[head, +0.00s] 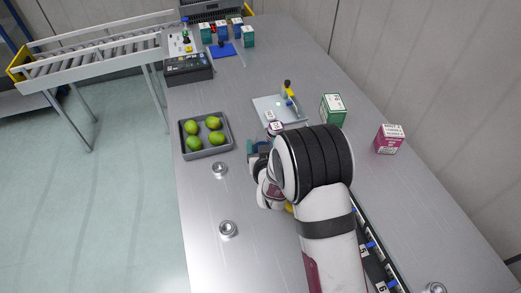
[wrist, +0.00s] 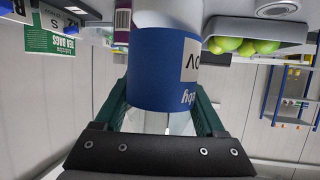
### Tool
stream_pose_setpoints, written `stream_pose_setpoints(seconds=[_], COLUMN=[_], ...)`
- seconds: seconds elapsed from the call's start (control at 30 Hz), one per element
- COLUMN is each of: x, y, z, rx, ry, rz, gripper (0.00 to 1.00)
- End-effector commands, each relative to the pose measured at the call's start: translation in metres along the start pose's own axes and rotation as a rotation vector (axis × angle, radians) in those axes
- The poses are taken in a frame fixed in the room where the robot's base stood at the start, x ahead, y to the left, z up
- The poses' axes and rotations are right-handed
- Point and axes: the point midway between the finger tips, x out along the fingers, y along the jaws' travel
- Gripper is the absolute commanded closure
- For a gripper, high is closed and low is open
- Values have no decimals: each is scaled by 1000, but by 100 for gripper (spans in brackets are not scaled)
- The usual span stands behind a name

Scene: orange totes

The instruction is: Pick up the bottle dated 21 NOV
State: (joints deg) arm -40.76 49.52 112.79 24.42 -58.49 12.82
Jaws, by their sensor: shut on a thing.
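A white bottle with a blue label (wrist: 165,70) stands large in the wrist view. Its label shows a white patch with dark print, of which only "OV" and "by" can be read; the full date is turned out of sight. The green fingers of my gripper (wrist: 160,112) are shut on this bottle, one on each side. In the head view my arm hides most of my gripper, and only a teal bit (head: 257,147) shows; the held bottle cannot be made out there.
A grey tray (head: 183,147) of limes lies left of my gripper. A small white object with dark purple (head: 275,128) stands just beyond it. A green tea box (head: 333,110) and a magenta box (head: 389,139) stand right. The front left table is mostly clear.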

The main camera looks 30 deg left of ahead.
Motion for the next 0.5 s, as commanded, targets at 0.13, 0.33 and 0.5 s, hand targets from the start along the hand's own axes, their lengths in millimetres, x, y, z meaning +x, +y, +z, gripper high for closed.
stream_pose_setpoints(seconds=[0.13, 0.33, 0.5], x=[-11, -29, -45], y=[17, 43, 65], z=[-6, -17, -27], rx=[0, 1, 1], ry=[0, 0, 1], rz=[3, 4, 4], gripper=[86, 86, 86])
